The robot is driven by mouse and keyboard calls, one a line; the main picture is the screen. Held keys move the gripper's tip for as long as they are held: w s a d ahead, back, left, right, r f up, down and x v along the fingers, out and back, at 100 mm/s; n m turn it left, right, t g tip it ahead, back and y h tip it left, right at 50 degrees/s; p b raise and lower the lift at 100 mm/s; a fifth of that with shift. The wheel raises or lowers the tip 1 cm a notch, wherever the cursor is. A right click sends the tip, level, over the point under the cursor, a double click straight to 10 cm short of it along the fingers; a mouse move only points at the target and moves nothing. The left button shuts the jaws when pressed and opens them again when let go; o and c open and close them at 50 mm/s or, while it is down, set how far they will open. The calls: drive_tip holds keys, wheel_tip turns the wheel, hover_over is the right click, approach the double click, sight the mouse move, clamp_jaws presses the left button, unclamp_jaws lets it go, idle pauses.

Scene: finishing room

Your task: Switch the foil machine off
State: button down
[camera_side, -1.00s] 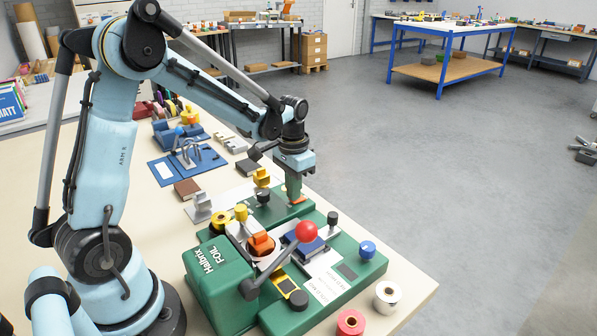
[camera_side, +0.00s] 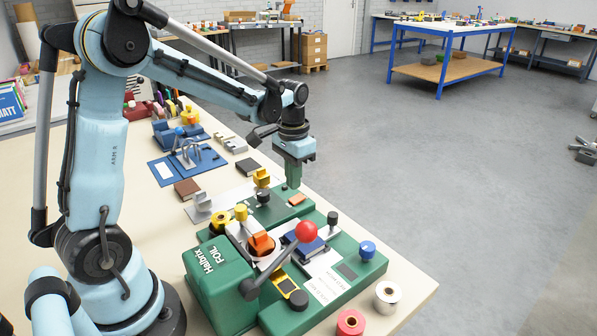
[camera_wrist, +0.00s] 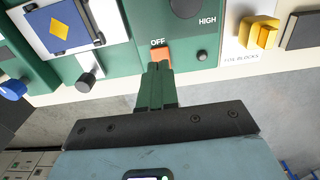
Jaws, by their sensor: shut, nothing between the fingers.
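The foil machine (camera_side: 215,283) is a green unit marked "Halbrix FOIL" on the table, with a red-ball lever (camera_side: 306,232). Its orange switch (camera_side: 298,199) sits on the green plate at the far side. In the wrist view the switch (camera_wrist: 162,54) lies beside the word "OFF"; the fingers partly hide it, and I cannot tell which way it is tipped. My gripper (camera_side: 293,186) points down just above the switch, with a small gap in the side view. Its green fingers (camera_wrist: 158,68) are shut together and empty.
A large dark knob (camera_wrist: 185,6) marked "HIGH" and a small black knob (camera_wrist: 203,55) are near the switch. A yellow block (camera_side: 262,178) stands behind the plate. Foil rolls, one silver (camera_side: 387,297) and one red (camera_side: 351,322), stand at the front.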

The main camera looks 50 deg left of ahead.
sight(294, 201)
drive_tip(key=shift+r, duration=1.65)
drive_tip(key=s+d+r+t, duration=0.3)
drive_tip(key=s+d+t, duration=0.4)
drive_tip(key=s+d, duration=0.2)
drive_tip(key=shift+s+d+r, duration=0.15)
drive_tip(key=shift+s+d, duration=0.25)
drive_tip(key=shift+s, duration=0.45)
